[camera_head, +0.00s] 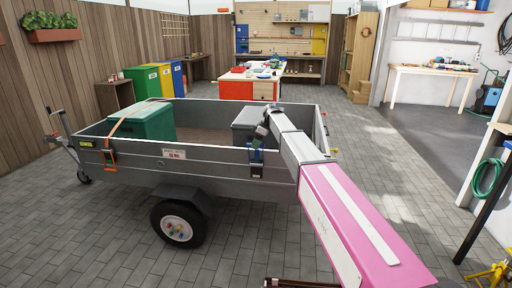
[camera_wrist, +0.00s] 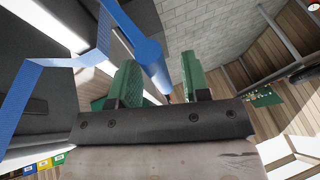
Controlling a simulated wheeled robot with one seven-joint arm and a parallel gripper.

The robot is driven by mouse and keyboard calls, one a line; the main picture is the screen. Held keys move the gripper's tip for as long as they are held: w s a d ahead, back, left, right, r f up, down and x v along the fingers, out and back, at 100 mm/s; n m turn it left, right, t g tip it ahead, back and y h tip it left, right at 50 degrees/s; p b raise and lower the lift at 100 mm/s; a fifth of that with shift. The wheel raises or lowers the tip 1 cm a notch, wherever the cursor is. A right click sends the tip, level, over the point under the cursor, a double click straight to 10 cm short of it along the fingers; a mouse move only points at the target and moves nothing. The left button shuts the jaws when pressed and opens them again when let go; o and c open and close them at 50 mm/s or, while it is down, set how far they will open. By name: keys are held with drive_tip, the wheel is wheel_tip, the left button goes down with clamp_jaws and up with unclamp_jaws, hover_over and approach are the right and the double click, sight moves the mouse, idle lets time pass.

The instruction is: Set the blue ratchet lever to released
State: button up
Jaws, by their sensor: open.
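The blue ratchet lever (camera_head: 256,156) is on the outer side wall of the grey trailer (camera_head: 205,165), at the blue strap by the dark grey box (camera_head: 246,124). In the wrist view a blue rounded bar, seemingly the lever (camera_wrist: 148,50), reaches between the two green fingers of my gripper (camera_wrist: 163,72). The jaws are apart. The bar lies nearer the left finger; I cannot tell whether it touches. In the head view my gripper (camera_head: 262,132) is just above the ratchet, partly hidden by my arm.
A blue strap (camera_wrist: 52,62) runs at left in the wrist view. A green box (camera_head: 152,123) with an orange strap and orange ratchet (camera_head: 109,158) is at the trailer's left. A workbench (camera_head: 250,88) and coloured bins (camera_head: 142,82) stand behind. The paved floor around is mostly free.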

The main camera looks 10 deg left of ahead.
drive_tip(key=v, duration=1)
